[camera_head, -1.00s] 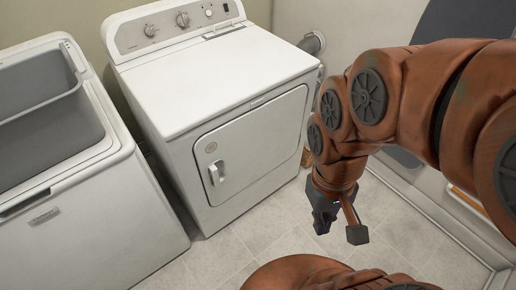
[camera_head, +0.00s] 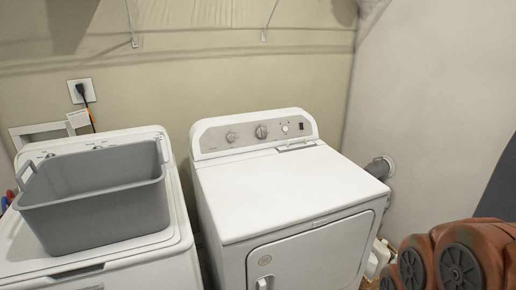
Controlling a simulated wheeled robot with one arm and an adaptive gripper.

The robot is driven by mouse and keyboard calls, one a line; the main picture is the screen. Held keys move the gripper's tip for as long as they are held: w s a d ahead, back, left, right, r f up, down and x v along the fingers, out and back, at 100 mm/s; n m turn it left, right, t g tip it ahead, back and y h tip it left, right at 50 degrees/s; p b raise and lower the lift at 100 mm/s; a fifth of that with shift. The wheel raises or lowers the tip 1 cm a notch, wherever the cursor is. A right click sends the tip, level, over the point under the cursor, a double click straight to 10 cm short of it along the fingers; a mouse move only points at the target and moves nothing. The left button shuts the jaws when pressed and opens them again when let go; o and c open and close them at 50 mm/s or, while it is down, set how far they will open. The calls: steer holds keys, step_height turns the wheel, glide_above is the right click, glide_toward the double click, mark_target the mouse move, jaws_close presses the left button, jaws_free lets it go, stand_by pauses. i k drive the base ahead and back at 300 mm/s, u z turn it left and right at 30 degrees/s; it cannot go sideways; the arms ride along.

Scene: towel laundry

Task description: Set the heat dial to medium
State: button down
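The white dryer (camera_head: 275,195) stands in the middle of the head view with its door shut. Its grey control panel (camera_head: 248,140) at the back carries a smaller dial (camera_head: 231,137) on the left, a larger dial (camera_head: 262,132) near the middle, a small knob (camera_head: 285,129) and a dark switch (camera_head: 301,126). The dial markings are too small to read, so I cannot tell which is the heat dial or where it points. My gripper is out of view; only part of my arm shows at the lower right.
A washer (camera_head: 130,258) stands left of the dryer with a grey basket (camera_head: 98,195) on its lid. A vent duct (camera_head: 380,168) joins the right wall behind the dryer. White containers (camera_head: 377,258) stand on the floor to its right. The dryer top is clear.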

mark_target(230, 138)
steer(key=z, duration=0.25)
steer(key=i, duration=1)
steer(key=u, duration=1.1)
